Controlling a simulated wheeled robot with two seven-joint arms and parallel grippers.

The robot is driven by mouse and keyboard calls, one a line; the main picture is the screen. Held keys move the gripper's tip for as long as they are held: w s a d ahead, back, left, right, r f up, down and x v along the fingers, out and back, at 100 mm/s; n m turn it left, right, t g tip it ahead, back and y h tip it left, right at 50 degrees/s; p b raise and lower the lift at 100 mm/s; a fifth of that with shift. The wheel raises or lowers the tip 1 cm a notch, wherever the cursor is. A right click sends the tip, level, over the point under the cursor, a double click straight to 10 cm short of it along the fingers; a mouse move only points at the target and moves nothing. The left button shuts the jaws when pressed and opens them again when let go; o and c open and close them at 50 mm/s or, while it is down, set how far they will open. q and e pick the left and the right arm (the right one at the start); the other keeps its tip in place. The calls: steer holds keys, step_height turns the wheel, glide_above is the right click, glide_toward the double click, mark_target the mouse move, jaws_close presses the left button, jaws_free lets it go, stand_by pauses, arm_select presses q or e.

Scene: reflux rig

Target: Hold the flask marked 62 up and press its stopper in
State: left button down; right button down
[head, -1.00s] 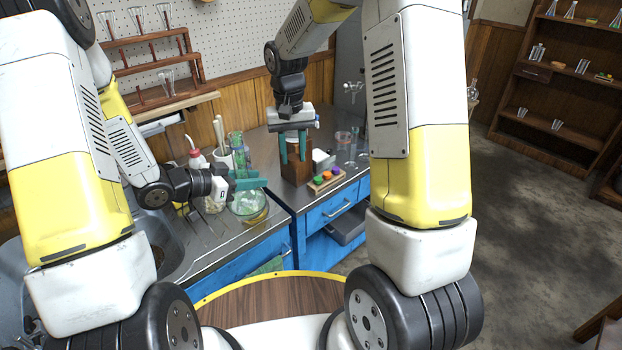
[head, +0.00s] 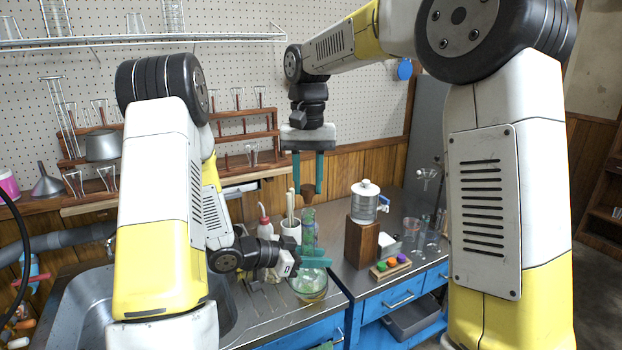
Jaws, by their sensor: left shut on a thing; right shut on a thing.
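A round glass flask (head: 309,287) with yellowish liquid is at the front edge of the steel counter. Its mark is not readable. My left gripper (head: 316,262) is shut on the flask near its top and hides part of it. A green-tinted glass tube (head: 308,228) shows just above these fingers; I cannot tell whether it is the flask's neck. My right gripper (head: 307,188) points down, with its teal fingers on either side of a small brown stopper (head: 307,194). It holds the stopper above the tube in the picture, apart from the flask.
A lidded glass jar (head: 364,205) stands on a wooden block (head: 361,243) to the right. A small rack with coloured stoppers (head: 390,266) and glassware (head: 411,232) are beside it. A wash bottle (head: 264,226) and a white pot (head: 290,232) stand behind the flask. A sink (head: 95,305) is at left.

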mark_target(308, 187)
steer(key=shift+f, duration=0.9)
steer(key=shift+f, duration=1)
stand_by(1.5)
steer(key=c, duration=1)
jaws_free()
steer(key=shift+o, duration=0.2)
step_height(308, 187, up, 12)
arm_select(q)
steer(key=w+a, duration=0.4)
steer(key=a, duration=0.8)
